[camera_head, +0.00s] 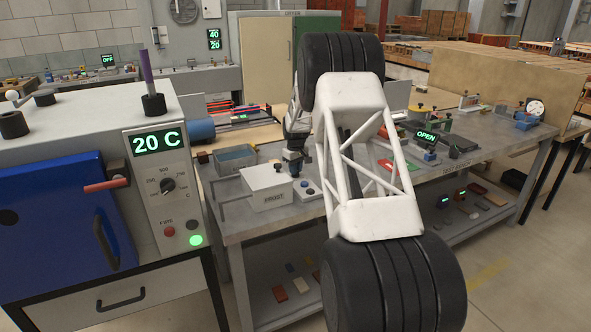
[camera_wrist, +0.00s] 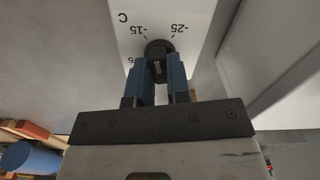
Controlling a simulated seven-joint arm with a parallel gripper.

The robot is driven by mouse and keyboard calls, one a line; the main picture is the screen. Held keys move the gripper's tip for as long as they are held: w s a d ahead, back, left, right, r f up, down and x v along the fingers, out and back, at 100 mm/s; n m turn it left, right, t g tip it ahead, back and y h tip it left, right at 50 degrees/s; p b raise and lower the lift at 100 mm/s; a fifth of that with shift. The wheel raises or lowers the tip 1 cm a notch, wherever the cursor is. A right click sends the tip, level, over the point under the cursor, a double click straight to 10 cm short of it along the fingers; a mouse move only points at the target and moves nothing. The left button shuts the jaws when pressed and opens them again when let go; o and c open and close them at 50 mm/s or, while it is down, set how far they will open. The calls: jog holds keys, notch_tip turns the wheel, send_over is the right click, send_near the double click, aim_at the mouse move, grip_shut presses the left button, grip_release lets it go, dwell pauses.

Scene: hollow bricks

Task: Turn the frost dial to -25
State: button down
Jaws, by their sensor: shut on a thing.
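The white box marked FROST (camera_head: 267,187) stands on the metal bench in the head view. My gripper (camera_head: 294,172) is low beside its right side there, and the dial cannot be made out. In the wrist view the frost dial (camera_wrist: 158,48) is a round black knob on a pale panel, with the marks -15 and -25 printed upside down beyond it. The blue fingers of my gripper (camera_wrist: 159,70) are shut on the dial, one on each side. A pale line shows on the knob between the fingers, but which mark it points to is unclear.
A grey-blue tray (camera_head: 235,160) lies behind the FROST box. The oven (camera_head: 160,185), reading 20 C, stands at left. Tools and an OPEN display (camera_head: 427,136) are farther right.

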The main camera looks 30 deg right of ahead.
jog(key=m, duration=0.4)
jog(key=shift+m, duration=2.3)
jog(key=c, duration=1.1)
grip_release()
jog(key=shift+r, duration=0.1)
jog(key=shift+r, duration=3.75)
